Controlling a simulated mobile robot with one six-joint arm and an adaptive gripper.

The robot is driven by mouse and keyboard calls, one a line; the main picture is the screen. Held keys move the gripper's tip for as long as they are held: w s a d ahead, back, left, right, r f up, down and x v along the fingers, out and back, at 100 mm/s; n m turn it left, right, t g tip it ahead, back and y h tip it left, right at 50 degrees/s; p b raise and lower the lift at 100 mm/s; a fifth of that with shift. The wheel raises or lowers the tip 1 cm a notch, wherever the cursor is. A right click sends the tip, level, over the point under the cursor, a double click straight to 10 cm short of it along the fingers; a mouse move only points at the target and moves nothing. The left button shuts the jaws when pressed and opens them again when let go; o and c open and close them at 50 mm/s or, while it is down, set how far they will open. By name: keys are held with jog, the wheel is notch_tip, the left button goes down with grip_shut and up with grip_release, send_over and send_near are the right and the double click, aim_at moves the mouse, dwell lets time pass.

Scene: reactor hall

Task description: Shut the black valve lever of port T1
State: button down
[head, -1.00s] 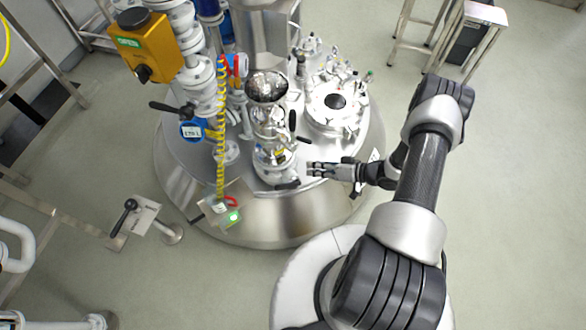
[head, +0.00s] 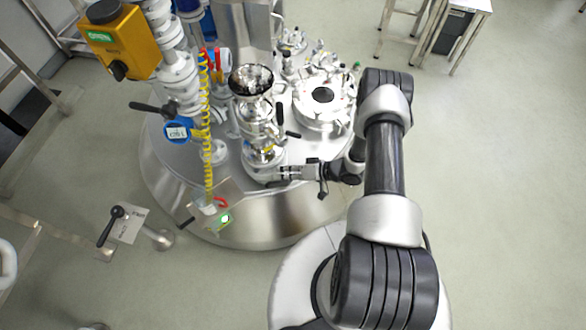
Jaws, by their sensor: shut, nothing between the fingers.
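A metal port column topped by a dark-mouthed funnel (head: 251,80) stands on the steel vessel lid. A black lever (head: 292,134) sticks out at its right, partway down. I cannot read any T1 label, so I cannot tell which lever belongs to T1. My gripper (head: 282,173) reaches in from the right, shut and empty, with its fingertips at the lower part of the column. Whether they touch it is unclear. The gripper hides that side of the column's foot, including any lever there.
On the left are an orange box (head: 120,40), a pipe valve with a black handle (head: 150,107), a blue tag (head: 177,132) and a yellow coiled hose (head: 207,120). A round flanged port (head: 323,97) stands behind my gripper.

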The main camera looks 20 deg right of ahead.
jog(key=shift+s+a+f, duration=0.15)
jog(key=shift+a+f, duration=0.2)
jog(key=shift+a, duration=0.1)
jog(key=shift+s+a+n+h+p, duration=0.1)
jog(key=shift+a+n+h+p, duration=0.15)
jog(key=shift+h+p, duration=0.2)
